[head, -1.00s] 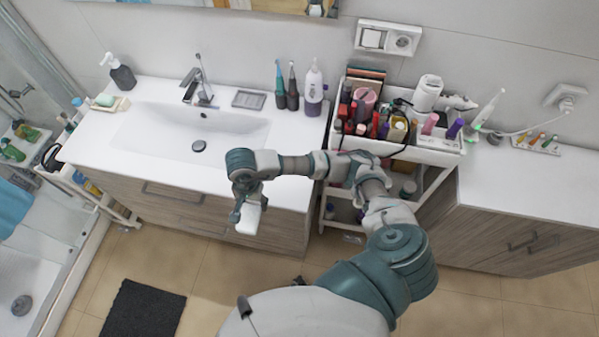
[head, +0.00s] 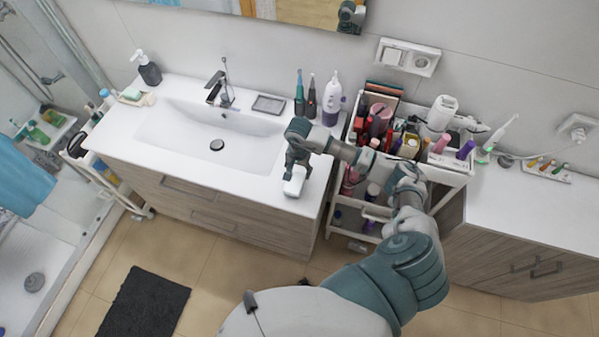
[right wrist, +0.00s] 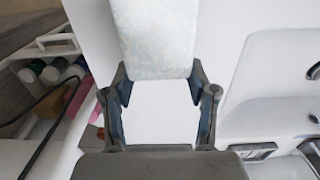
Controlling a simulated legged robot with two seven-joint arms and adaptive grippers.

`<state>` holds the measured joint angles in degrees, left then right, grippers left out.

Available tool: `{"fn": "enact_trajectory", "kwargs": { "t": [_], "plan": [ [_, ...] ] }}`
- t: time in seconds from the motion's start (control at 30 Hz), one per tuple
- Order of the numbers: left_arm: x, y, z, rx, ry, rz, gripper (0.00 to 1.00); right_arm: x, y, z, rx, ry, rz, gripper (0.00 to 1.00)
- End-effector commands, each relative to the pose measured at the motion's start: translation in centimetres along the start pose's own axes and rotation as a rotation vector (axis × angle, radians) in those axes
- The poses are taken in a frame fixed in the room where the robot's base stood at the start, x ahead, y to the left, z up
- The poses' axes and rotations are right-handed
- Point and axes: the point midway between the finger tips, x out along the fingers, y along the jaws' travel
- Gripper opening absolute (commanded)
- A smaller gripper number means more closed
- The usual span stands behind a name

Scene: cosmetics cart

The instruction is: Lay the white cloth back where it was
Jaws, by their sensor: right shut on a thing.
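The white cloth (head: 294,184) is a small pale folded piece over the countertop's front right part, right of the sink. It also shows in the right wrist view (right wrist: 155,38), where it reaches up out of the picture. My right gripper (head: 296,171) is shut on the cloth, with a finger on each side of its near end in the right wrist view (right wrist: 160,88). I cannot tell whether the cloth touches the white countertop (head: 262,190). My left gripper is not in view.
The sink basin (head: 215,138) lies left of the cloth. A grey soap dish (head: 268,104), toothbrushes and a white bottle (head: 332,98) stand behind. A full cosmetics cart (head: 445,172) stands to the right. The countertop around the cloth is clear.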

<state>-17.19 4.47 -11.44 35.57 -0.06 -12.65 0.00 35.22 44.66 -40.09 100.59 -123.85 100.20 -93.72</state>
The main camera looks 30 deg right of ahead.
Motion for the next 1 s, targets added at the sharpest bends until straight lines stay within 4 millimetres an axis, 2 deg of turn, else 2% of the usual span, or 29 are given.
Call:
{"fn": "enact_trajectory", "kwargs": {
  "t": [0.17, 0.43, 0.47, 0.53, 0.57, 0.87, 1.0],
  "plan": [
    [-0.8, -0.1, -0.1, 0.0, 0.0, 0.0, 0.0, 2.2, 0.3, -0.2, 0.0, -0.005, 0.0, 0.3],
    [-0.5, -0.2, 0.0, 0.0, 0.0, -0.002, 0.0, 2.5, 0.3, -0.4, 0.0, -0.004, -0.002, 0.3],
    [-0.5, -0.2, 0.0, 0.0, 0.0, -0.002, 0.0, 2.5, 0.3, -0.4, 0.0, -0.004, -0.002, 0.63],
    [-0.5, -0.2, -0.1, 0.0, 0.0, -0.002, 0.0, 2.5, 0.3, -0.3, 0.0, -0.003, -0.001, 0.8],
    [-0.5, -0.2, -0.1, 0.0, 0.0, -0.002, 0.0, 2.4, 0.3, -0.3, 0.0, -0.003, -0.001, 0.83],
    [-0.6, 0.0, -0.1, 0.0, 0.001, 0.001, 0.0, 2.3, 0.1, 0.0, -0.001, -0.001, 0.0, 0.83],
    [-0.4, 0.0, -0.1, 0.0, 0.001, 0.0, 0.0, 1.3, 0.1, -0.2, -0.001, 0.002, -0.004, 0.83]
  ]
}}
